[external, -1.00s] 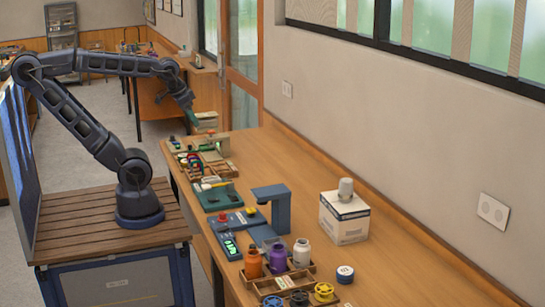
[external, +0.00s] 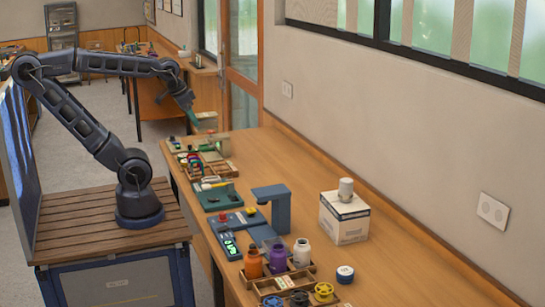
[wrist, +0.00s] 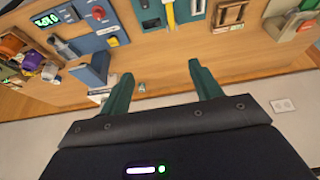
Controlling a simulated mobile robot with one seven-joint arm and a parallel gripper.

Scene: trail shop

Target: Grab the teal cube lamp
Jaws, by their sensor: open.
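I cannot pick out a teal cube lamp with certainty in either view. In the wrist view, a small grey-green object (wrist: 141,87) shows near the wall-side edge of the bench, just right of the left finger; it is too small to identify. My gripper (wrist: 160,82) is open, its two green fingers apart with nothing held between them. In the external view my gripper (external: 193,117) hangs over the far end of the bench, fingers angled down.
The wooden bench (external: 305,185) runs along the wall. A blue stand (external: 276,206), a white box (external: 343,219) with a grey cylinder (external: 346,189) on it, an orange bottle (external: 253,264), a purple bottle (external: 278,258) and a white bottle (external: 302,253) stand on it. The bench's wall side is mostly clear.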

